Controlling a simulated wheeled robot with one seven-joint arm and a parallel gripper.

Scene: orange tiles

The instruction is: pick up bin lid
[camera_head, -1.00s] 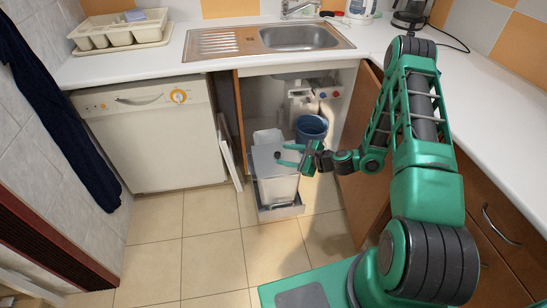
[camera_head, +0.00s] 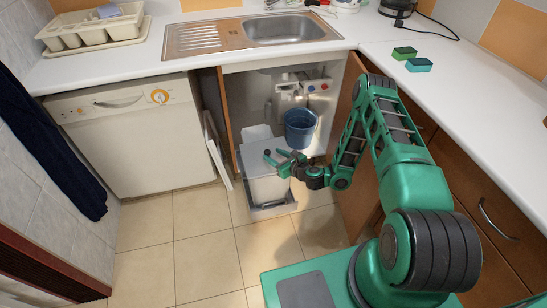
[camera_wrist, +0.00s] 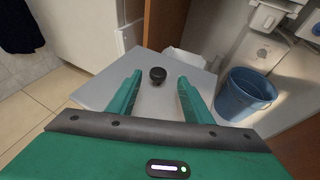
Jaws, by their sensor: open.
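The bin lid (camera_head: 262,160) is a flat grey panel on top of the light grey bin (camera_head: 269,189) under the sink. In the wrist view the lid (camera_wrist: 102,92) has a small black round knob (camera_wrist: 157,75) in its middle. My gripper (camera_head: 275,158) is over the lid with its fingers open. In the wrist view the open fingers of my gripper (camera_wrist: 156,92) lie to either side of the knob, with gaps on both sides. The knob looks untouched. I cannot tell the exact height of the fingertips above the lid.
A blue bucket (camera_head: 300,128) stands right of the bin inside the cupboard. An open cupboard door (camera_head: 351,110) is at the right, close to my arm. A dishwasher (camera_head: 137,135) stands at the left. The tiled floor (camera_head: 200,235) in front is clear.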

